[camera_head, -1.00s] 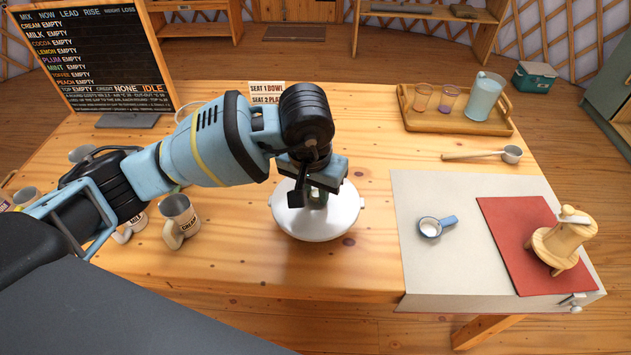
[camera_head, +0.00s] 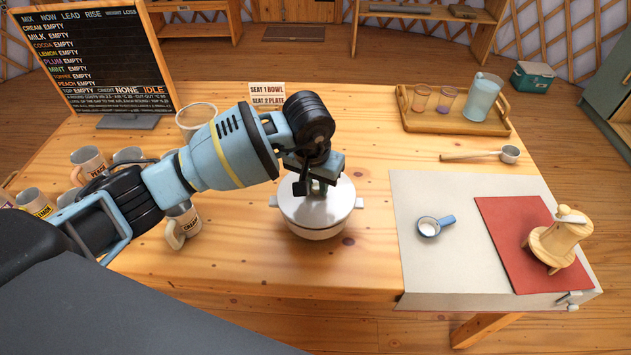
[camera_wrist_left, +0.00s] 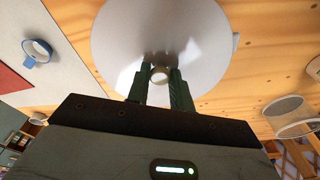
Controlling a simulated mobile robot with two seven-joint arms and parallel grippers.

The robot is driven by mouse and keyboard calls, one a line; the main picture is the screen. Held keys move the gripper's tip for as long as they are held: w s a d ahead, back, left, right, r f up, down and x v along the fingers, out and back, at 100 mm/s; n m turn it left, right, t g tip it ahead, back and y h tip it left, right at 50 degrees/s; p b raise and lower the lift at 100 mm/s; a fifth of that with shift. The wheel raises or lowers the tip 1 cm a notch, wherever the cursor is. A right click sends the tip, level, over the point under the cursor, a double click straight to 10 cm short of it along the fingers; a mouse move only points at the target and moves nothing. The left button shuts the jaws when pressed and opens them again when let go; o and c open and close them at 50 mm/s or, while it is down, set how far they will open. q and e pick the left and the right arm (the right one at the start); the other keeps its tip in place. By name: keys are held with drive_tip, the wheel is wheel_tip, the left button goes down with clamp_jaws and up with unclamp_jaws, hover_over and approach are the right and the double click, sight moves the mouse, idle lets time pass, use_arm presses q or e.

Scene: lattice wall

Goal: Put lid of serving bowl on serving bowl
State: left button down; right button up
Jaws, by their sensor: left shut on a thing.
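The white round lid (camera_head: 332,205) is over the white serving bowl (camera_head: 318,234), roughly centred on it. The bowl stands on the wooden table, its side handles showing left and right. Whether the lid rests on the rim or hovers just above it I cannot tell. My left gripper (camera_head: 318,187) points down and is shut on the lid's knob. In the left wrist view the dark fingers of the gripper (camera_wrist_left: 160,85) close on both sides of the small round knob, and the underlying lid (camera_wrist_left: 125,40) fills the upper middle. My right gripper is not in view.
Several mugs, including a cream mug (camera_head: 183,226), stand at the left under my arm. A glass bowl (camera_head: 196,112) and seat card (camera_head: 267,94) are behind. A wooden tray (camera_head: 455,124) sits back right.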

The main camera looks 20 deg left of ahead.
use_arm(q)
drive_tip(key=shift+f, duration=0.1)
drive_tip(key=shift+f, duration=0.35)
drive_tip(key=shift+f+b, duration=0.15)
drive_tip(key=shift+b, duration=0.2)
drive_tip(key=c, duration=1.2)
unclamp_jaws()
drive_tip(key=shift+c, duration=0.2)
